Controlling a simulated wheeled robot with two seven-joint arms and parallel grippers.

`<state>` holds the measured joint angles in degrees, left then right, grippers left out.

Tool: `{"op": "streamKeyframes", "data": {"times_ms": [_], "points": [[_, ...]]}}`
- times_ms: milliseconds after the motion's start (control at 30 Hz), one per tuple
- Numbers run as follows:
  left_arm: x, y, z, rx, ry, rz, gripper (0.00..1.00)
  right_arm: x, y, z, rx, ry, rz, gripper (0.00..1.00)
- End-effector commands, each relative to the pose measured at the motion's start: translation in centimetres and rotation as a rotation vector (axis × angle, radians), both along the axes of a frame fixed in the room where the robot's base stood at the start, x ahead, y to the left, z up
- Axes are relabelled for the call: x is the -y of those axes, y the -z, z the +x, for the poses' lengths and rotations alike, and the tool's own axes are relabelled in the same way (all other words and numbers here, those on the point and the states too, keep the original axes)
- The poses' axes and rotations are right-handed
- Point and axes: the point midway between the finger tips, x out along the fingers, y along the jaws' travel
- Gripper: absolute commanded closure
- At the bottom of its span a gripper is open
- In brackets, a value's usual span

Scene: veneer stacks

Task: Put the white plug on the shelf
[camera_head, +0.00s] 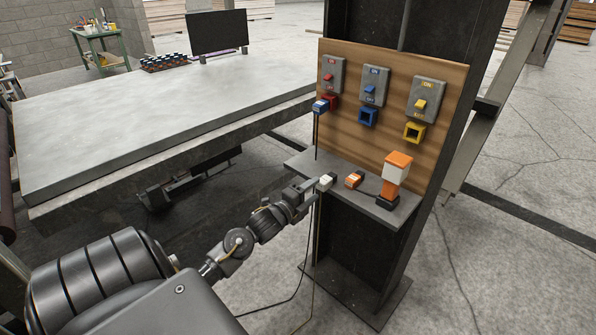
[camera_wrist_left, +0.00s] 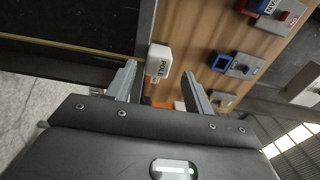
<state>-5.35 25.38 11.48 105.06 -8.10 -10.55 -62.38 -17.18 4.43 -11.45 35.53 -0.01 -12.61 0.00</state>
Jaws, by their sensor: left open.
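The white plug (camera_head: 326,182) is at the left end of the small grey shelf (camera_head: 372,200), at the tip of my left gripper (camera_head: 309,189). My left gripper is open. In the left wrist view, the white plug (camera_wrist_left: 159,60), with dark lettering, is just ahead of and between the spread fingertips (camera_wrist_left: 160,82), with a visible gap to the right finger. I cannot tell whether the plug touches the shelf or the left finger. My right gripper is not in view.
An orange plug (camera_head: 354,179) and an orange-and-white lamp (camera_head: 396,170) stand on the shelf to the right. Above are red, blue (camera_head: 368,116) and yellow (camera_head: 414,132) sockets on a wooden board. A blue plug (camera_head: 320,106) is by the red socket. Thin cables hang below the shelf.

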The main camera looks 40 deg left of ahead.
Motion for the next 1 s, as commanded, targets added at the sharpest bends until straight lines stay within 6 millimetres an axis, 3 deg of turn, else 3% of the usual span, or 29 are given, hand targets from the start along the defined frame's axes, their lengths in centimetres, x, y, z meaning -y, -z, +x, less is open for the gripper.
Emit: {"op": "streamKeyframes", "data": {"times_ms": [200, 400, 900, 1000], "points": [[0.1, 0.3, -4.8, -0.004, 0.001, 0.001, 0.48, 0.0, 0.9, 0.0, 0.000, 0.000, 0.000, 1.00], [0.2, 0.2, -7.6, -0.001, 0.000, 0.000, 0.48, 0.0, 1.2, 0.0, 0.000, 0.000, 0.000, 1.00], [0.2, 0.1, -8.5, -0.001, 0.000, -0.002, 0.48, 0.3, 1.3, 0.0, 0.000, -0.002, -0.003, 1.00], [-0.1, 1.6, -8.5, -0.027, -0.011, -0.033, 0.48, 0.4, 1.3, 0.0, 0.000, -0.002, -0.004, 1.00]]}}
